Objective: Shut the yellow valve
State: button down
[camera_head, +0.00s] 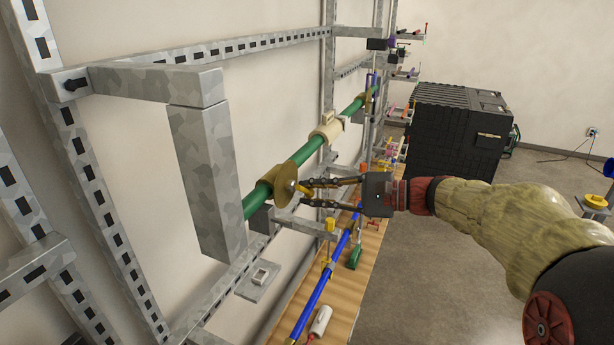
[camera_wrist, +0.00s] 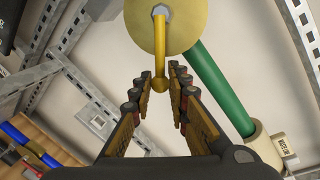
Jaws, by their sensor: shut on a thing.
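The yellow valve (camera_head: 270,178) sits on a green pipe along the wall frame, left of centre in the head view. In the wrist view its round yellow body (camera_wrist: 143,22) is at the top. A thin yellow lever (camera_wrist: 160,48) runs from a bolt at the body's centre and ends in a small ball between the fingers. My gripper (camera_head: 304,191) reaches in from the right, its two fingers at the valve's front. In the wrist view my gripper (camera_wrist: 160,84) is shut on the lever's end, with a finger on each side.
The green pipe (camera_head: 304,152) continues to a cream fitting (camera_head: 326,132). A thick grey strut (camera_head: 207,180) stands left of the valve. A blue pipe (camera_head: 313,294) runs below over a wooden surface (camera_head: 371,262). A black crate (camera_head: 455,140) stands behind. Open floor lies right.

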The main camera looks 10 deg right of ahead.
jog(key=shift+s+a+f+m+p, duration=0.2)
jog(key=shift+s+f+m+p, duration=0.15)
jog(key=shift+m, duration=0.25)
jog(key=shift+p, duration=0.3)
jog(key=shift+s+a+f+m+g+y+p, duration=0.15)
jog(key=shift+s+f+m+y+p, duration=0.1)
jog(key=shift+m+p, duration=0.25)
jog(key=shift+s+a+f+m+g+y+p, duration=0.15)
jog(key=shift+m+y+p, duration=0.15)
jog(key=shift+m, duration=0.2)
jog(key=shift+p, duration=0.3)
jog(key=shift+s+a+f+m+p, duration=0.4)
jog(key=shift+m+p, duration=0.3)
jog(key=shift+m, duration=0.2)
jog(key=shift+s, duration=0.1)
